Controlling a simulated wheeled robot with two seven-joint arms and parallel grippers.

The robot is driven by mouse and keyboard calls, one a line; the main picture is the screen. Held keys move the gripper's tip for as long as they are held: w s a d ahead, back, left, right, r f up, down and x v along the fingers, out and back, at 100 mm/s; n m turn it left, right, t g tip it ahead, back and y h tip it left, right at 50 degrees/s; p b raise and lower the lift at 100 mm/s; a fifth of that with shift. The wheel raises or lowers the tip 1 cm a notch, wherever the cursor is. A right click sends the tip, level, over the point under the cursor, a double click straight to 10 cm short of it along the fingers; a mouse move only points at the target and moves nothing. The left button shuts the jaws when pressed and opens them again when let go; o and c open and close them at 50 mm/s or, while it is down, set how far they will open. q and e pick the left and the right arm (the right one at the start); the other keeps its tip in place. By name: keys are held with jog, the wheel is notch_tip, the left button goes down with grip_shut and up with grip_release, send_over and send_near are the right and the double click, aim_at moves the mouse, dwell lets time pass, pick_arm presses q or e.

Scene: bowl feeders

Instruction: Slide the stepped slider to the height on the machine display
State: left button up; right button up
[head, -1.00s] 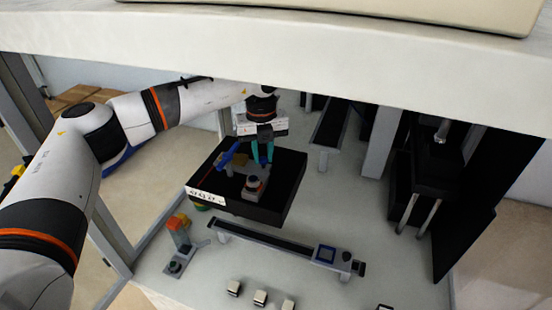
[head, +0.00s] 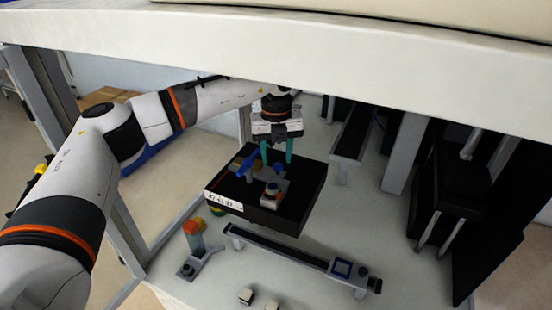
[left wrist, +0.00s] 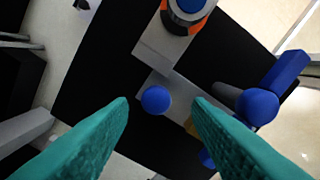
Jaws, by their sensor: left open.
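A black machine box (head: 305,200) stands on the table, with a white label or display strip (head: 225,201) with dark characters on its front edge; I cannot read the characters. On its top is a grey mechanism that seems to hold the stepped slider, with a blue ball knob (left wrist: 155,99), a blue lever (left wrist: 272,88) and a grey block with a dark-blue round button (head: 272,190). My left gripper (head: 277,160) is open above the back of the box. In the left wrist view the ball knob lies in line between the teal fingertips (left wrist: 161,101), apparently untouched.
Dark machinery (head: 455,190) stands at the right. A thick white shelf edge (head: 300,62) overhangs the workspace.

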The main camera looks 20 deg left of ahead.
pick_arm(q)
notch_tip(320, 180, up, 6)
jog(key=shift+a+r+b, duration=0.1)
jog(key=shift+b, duration=0.6)
jog(key=shift+s, duration=0.1)
